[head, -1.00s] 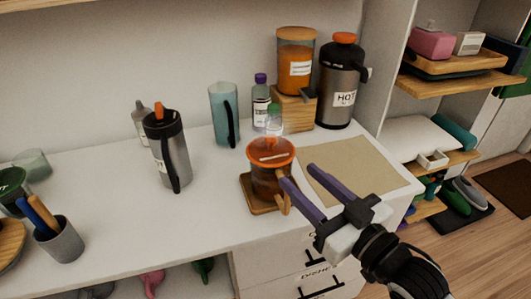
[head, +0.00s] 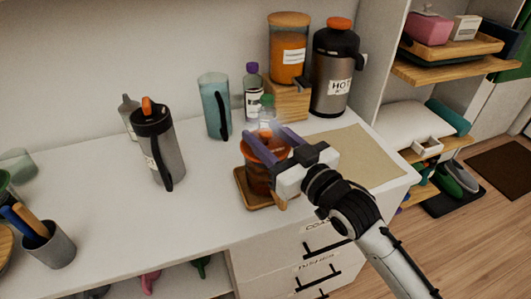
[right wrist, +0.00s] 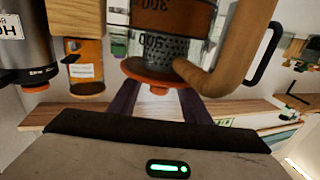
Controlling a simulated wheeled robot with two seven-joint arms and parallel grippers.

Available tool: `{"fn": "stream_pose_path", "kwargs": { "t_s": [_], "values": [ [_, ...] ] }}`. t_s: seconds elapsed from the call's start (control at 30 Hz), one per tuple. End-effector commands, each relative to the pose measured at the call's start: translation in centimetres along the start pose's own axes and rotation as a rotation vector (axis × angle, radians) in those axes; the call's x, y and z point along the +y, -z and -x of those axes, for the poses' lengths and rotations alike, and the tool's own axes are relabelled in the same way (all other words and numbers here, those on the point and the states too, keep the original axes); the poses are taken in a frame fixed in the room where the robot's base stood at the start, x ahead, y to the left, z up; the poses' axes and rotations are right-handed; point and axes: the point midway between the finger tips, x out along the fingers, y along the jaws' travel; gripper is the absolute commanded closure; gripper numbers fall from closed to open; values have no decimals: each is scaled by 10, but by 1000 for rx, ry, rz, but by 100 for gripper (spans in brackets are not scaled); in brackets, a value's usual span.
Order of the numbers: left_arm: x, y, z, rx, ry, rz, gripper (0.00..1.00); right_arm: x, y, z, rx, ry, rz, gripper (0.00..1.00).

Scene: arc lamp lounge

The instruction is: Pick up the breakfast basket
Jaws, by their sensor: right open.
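No breakfast basket that I can make out shows in either view. My right gripper (head: 266,134) is open over a glass teapot (head: 257,180) with an orange lid and a wooden handle. Its two purple fingers reach across the top of the pot in the head view and hide part of the lid. The right wrist view shows the orange lid (right wrist: 157,78) between the fingers, with the glass, its strainer and the wooden handle (right wrist: 238,45) close by. I cannot tell whether the fingers touch it. My left gripper is not in view.
The pot stands on a wooden coaster (head: 241,186). A steel tumbler (head: 160,148), a teal pitcher (head: 213,105), a bottle (head: 253,90) and a steel HOT flask (head: 333,75) stand around it. A beige mat (head: 365,155) to the right is bare.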

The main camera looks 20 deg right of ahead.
Motion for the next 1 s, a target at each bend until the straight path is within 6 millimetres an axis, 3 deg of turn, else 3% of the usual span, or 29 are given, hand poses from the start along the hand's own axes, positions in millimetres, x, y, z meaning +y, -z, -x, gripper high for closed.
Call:
{"fn": "stream_pose_path", "kwargs": {
  "t_s": [0.27, 0.53, 0.57, 0.87, 1.0],
  "values": [
    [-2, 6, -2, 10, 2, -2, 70, 0, 0, -5, 0, 1, 0, 56],
    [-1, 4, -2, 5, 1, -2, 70, 0, 0, -5, 0, 1, 0, 98],
    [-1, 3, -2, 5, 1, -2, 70, 0, 0, -5, 0, 1, 0, 100],
    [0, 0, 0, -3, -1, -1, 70, 0, 2, -5, 1, 0, 1, 100],
    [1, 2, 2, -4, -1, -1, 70, 0, 20, -5, 5, 0, 2, 100]
  ]
}}
